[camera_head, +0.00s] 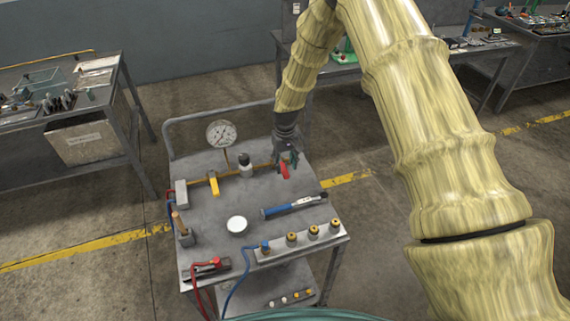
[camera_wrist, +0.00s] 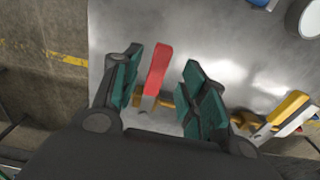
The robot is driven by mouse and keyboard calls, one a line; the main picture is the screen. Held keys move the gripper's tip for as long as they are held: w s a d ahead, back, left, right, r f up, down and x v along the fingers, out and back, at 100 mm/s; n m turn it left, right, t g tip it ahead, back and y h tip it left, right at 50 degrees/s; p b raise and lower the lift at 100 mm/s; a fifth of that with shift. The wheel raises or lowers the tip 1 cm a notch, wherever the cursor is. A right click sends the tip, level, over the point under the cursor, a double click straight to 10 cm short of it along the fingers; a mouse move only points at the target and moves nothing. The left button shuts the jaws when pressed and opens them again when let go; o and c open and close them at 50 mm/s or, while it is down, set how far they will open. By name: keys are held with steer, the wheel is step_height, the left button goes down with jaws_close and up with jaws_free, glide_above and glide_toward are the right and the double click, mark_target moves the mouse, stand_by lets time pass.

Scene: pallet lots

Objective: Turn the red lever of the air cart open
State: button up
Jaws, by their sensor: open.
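The air cart (camera_head: 200,253) is a grey metal cart with a brass pipe, valves and a round gauge on its top. The red lever (camera_head: 284,170) sits at the right end of the pipe. My gripper (camera_head: 287,158) is over it, pointing down. In the wrist view the red lever (camera_wrist: 157,70) stands between the two green-padded fingers of my open gripper (camera_wrist: 162,88). It is nearer the left finger, and a gap shows to the right finger. I cannot tell whether the left finger touches it. The lever's lower end meets the brass pipe.
A yellow lever (camera_head: 213,183) is on the same pipe, left of the red one. A pressure gauge (camera_head: 221,134) stands behind. A blue torque wrench (camera_head: 293,206), a white round dial (camera_head: 237,225) and a fitting strip (camera_head: 300,241) lie in front. Workbenches stand left and behind.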

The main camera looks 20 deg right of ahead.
mark_target(283, 168)
steer(key=w+f, duration=0.1)
steer(key=f, duration=0.1)
steer(key=w+f, duration=0.2)
steer(key=shift+w+f+p, duration=0.1)
steer(key=shift+f+p, duration=0.1)
steer(key=shift+p, duration=0.1)
steer(key=shift+s+r, duration=0.15)
steer(key=shift+s, duration=0.4)
steer(key=shift+s+r, duration=0.55)
steer(key=shift+s, duration=0.1)
steer(key=shift+s+r, duration=0.1)
steer(key=c, duration=0.4)
steer(key=shift+w+f, duration=0.25)
steer(key=shift+f, duration=0.05)
steer(key=c, duration=0.3)
steer(key=shift+w+f, duration=0.45)
steer(key=shift+w, duration=0.05)
jaws_close()
steer(key=shift+r, duration=0.15)
